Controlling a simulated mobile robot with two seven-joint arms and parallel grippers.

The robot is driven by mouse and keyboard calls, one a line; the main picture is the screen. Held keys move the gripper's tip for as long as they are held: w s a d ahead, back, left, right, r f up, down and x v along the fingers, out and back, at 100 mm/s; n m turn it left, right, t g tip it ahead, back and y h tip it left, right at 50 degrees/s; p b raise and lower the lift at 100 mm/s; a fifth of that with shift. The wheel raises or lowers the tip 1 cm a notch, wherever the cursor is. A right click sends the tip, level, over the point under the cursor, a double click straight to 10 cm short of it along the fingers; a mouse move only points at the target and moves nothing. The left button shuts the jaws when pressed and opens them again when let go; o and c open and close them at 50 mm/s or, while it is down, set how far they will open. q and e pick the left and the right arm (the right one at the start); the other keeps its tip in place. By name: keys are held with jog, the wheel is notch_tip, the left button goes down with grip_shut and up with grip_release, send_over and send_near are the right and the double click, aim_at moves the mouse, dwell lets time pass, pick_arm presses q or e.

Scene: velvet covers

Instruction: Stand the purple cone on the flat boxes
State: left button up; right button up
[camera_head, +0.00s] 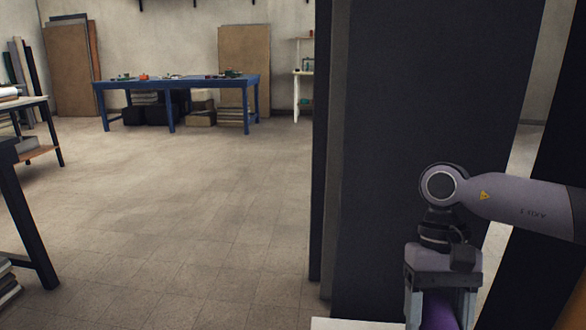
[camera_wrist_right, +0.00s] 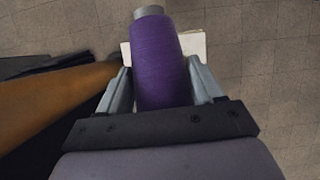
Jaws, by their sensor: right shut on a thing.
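The purple cone (camera_wrist_right: 158,62) is a spool of purple thread with a grey tip. My right gripper (camera_wrist_right: 163,85) is shut on it, one finger on each side. In the head view the cone (camera_head: 438,312) shows only in part between the fingers of my right gripper (camera_head: 440,300), at the bottom edge. Pale flat boxes (camera_wrist_right: 194,45) show behind and below the cone in the wrist view, largely hidden by it. A pale edge, likely theirs (camera_head: 355,324), shows at the bottom of the head view. I cannot tell the gap between cone and boxes. My left gripper is not in view.
A tall dark panel (camera_head: 425,130) stands just behind my right arm. An orange-brown surface (camera_wrist_right: 60,105) lies left of the gripper in the wrist view. A blue table (camera_head: 180,83) with small items stands far back. The tiled floor at left centre is clear.

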aim_at(446, 313)
jog(key=shift+s+d+r+n, duration=0.1)
jog(key=shift+d+r+n, duration=0.1)
jog(key=shift+r, duration=0.3)
jog(key=shift+s+d+r+n, duration=0.1)
jog(key=shift+d+r+n, duration=0.1)
jog(key=shift+r, duration=0.25)
pick_arm(q)
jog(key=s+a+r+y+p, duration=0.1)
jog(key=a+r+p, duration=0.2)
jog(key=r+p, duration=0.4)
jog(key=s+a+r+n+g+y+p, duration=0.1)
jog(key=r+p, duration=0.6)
jog(key=p, duration=1.1)
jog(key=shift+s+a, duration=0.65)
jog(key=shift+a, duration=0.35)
pick_arm(e)
notch_tip(446, 313, up, 17)
